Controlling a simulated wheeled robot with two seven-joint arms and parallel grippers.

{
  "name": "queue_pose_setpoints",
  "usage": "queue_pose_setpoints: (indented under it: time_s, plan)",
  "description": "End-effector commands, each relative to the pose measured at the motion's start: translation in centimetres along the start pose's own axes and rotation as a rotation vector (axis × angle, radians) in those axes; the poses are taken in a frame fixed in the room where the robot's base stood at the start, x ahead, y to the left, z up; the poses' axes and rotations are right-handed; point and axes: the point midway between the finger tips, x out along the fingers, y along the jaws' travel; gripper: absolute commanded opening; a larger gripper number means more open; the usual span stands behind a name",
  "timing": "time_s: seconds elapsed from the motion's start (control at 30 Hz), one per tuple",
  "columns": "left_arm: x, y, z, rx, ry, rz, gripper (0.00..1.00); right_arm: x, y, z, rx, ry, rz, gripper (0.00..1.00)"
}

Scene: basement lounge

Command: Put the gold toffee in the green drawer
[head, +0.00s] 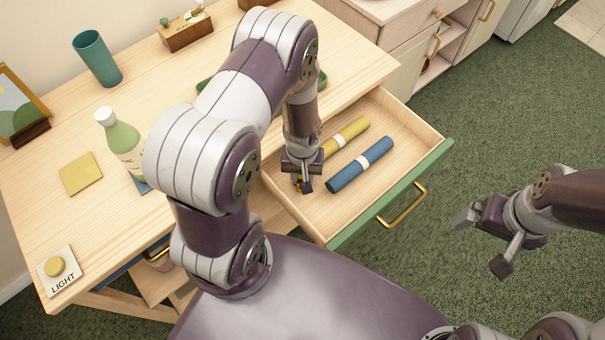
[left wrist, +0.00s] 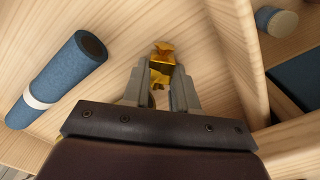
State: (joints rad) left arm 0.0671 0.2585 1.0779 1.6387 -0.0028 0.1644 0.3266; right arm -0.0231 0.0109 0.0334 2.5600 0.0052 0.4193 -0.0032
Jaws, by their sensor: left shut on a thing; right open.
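The green drawer (head: 345,233) stands pulled open, with a green front, a brass handle and a bare wooden inside. My left gripper (head: 304,184) points down inside it, near its left end. In the left wrist view, my left gripper (left wrist: 160,88) is shut on the gold toffee (left wrist: 162,66), a small shiny wrapped piece between the fingertips. The toffee is low over the drawer floor; I cannot tell whether it touches it. In the head view my gripper mostly hides it. My right gripper (head: 487,243) is open and empty, out to the right of the drawer over the carpet.
A blue roll (head: 361,164) and a yellow roll (head: 346,137) with white bands lie in the drawer beside my left gripper. The desk top holds a green bottle (head: 124,140), a teal cup (head: 97,58) and a light switch (head: 57,269). Green carpet lies clear at right.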

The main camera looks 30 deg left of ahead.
Motion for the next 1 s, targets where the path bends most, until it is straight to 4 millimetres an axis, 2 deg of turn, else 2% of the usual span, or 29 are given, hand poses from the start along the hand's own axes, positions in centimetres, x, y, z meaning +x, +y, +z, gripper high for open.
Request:
queue_pose_setpoints:
  time_s: [0.2,0.23,0.3,0.57,0.67,1.0]
  plan:
    - [0.4,0.0,0.0,0.000,-0.001,0.000,0.00,0.3,0.0,0.0,0.000,0.000,0.000,0.99]
    - [0.3,0.0,0.0,0.000,0.000,0.000,0.34,0.2,0.0,0.0,0.000,0.000,0.000,0.99]
    - [0.3,0.0,0.0,0.000,-0.001,0.000,0.53,0.2,0.0,0.0,0.000,0.000,0.000,0.99]
    - [0.2,0.0,0.0,0.000,-0.001,0.000,0.53,0.1,0.0,0.0,0.000,0.000,0.000,0.99]
    - [-0.7,0.0,0.0,0.000,0.000,0.000,0.53,-0.2,0.0,0.0,0.000,0.000,0.000,0.99]
    - [-9.2,0.1,-0.1,0.000,0.003,0.001,0.53,-1.1,0.0,-0.1,0.000,0.000,0.000,0.99]
